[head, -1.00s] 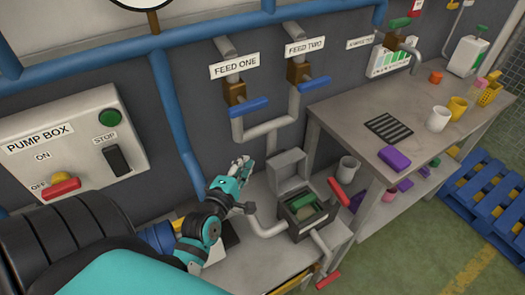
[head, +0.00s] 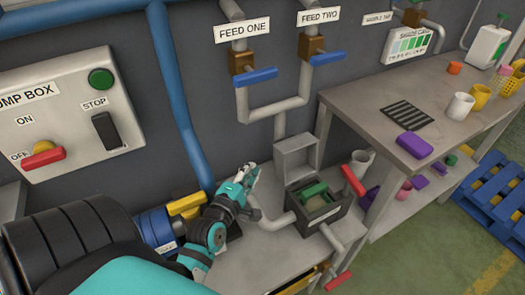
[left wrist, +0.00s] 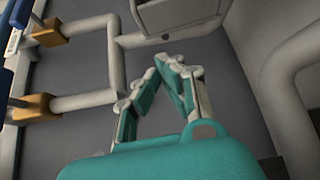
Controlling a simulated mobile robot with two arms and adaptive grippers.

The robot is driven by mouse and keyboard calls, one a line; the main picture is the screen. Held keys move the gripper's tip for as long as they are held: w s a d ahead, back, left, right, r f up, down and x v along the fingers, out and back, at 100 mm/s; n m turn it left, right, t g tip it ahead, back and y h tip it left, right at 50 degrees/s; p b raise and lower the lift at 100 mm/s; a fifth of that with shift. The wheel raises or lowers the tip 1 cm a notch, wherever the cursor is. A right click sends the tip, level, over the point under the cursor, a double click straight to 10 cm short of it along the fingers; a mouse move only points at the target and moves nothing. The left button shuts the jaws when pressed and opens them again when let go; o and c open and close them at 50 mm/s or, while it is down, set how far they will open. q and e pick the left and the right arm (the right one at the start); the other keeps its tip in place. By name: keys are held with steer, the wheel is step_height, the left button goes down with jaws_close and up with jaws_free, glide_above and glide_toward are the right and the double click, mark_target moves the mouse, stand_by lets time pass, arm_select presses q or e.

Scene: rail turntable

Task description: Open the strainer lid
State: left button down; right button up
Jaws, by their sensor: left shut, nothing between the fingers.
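The strainer is a dark open-topped box (head: 326,226) on the low bench in the head view, with a green-handled insert (head: 309,192) inside. Its grey lid (head: 297,162) stands raised, upright at the back of the box, leaving the box open. My left gripper (head: 252,170) is just left of the lid, apart from it, fingers closed and empty. In the left wrist view the closed fingertips (left wrist: 170,63) point towards a pale grey panel (left wrist: 183,14), which looks like the lid. My right gripper is in neither view.
Pipes run into both sides of the box. A red handle (head: 353,180) stands right of it, another (head: 338,281) in front. A grey mug (head: 361,163) is behind right. A blue pump (head: 158,230) is left of my gripper. The workbench (head: 345,101) rises at right.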

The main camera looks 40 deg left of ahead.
arm_select(q)
steer(key=x, duration=1)
steer(key=shift+p, duration=0.35)
steer(key=d+r+p, duration=0.1)
steer(key=s+d+m+p, duration=0.1)
steer(key=shift+s+d+r+t, duration=0.1)
steer(key=shift+d+r+t, duration=0.2)
steer(key=shift+r+t, duration=0.1)
